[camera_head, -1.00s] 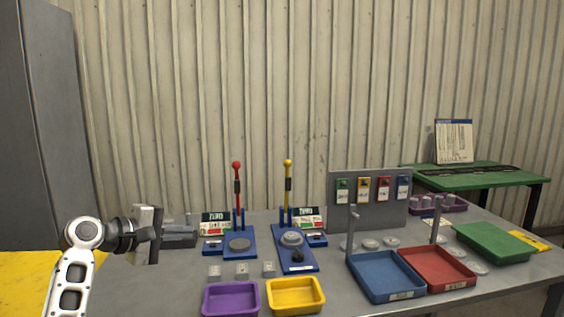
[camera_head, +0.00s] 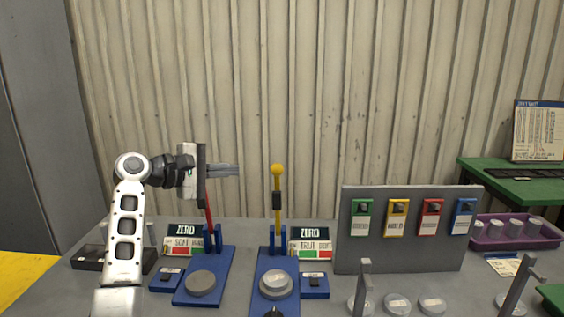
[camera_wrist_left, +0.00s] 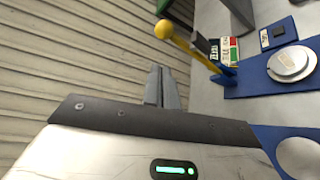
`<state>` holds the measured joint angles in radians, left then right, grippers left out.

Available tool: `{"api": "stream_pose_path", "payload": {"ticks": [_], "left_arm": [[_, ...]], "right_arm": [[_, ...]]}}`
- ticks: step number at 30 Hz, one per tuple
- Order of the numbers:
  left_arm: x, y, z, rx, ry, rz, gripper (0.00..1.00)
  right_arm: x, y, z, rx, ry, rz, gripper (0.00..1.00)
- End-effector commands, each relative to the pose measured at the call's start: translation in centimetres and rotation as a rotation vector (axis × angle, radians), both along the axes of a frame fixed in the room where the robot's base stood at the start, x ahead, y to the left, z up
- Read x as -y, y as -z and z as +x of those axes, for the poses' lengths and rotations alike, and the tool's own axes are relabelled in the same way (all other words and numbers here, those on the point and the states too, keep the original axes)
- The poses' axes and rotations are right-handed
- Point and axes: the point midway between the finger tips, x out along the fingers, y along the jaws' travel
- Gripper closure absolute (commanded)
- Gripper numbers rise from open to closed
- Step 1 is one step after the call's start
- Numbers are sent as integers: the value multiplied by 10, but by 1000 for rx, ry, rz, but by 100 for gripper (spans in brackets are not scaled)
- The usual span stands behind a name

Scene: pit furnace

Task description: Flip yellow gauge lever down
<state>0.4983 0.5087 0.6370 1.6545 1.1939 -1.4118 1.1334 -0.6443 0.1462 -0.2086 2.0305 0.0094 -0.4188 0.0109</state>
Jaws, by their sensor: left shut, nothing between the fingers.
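The yellow gauge lever (camera_head: 277,205) stands upright on its blue base (camera_head: 266,300), with a yellow ball on top and a dark collar below it. My left gripper (camera_head: 237,170) is shut and empty, at about the height of the yellow ball and a little left of it, with a gap between. It hides the top of the red lever (camera_head: 209,225). In the left wrist view the shut fingers (camera_wrist_left: 162,75) point toward the yellow lever (camera_wrist_left: 190,42), which shows just beyond and to the right of them. My right gripper is not in view.
The red lever's blue base (camera_head: 205,280) is beside the yellow one, each with a ZERO sign. A grey panel (camera_head: 405,260) with coloured tags stands at the right. The space above the table between gripper and panel is clear apart from the yellow lever.

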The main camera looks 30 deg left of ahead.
Motion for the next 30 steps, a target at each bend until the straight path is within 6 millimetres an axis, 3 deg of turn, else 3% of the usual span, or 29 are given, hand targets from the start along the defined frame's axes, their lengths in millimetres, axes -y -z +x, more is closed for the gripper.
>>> {"api": "stream_pose_path", "payload": {"ticks": [6, 11, 24, 30], "left_arm": [[0, 0, 0, 0, -1, 0, 100], [2, 1, 6, 1, 0, -2, 100], [31, 14, 72, 0, 2, -1, 100], [37, 19, 88, 0, 1, 0, 100]], "right_arm": [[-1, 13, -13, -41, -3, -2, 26], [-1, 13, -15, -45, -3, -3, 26], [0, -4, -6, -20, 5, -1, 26], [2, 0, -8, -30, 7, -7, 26]]}}
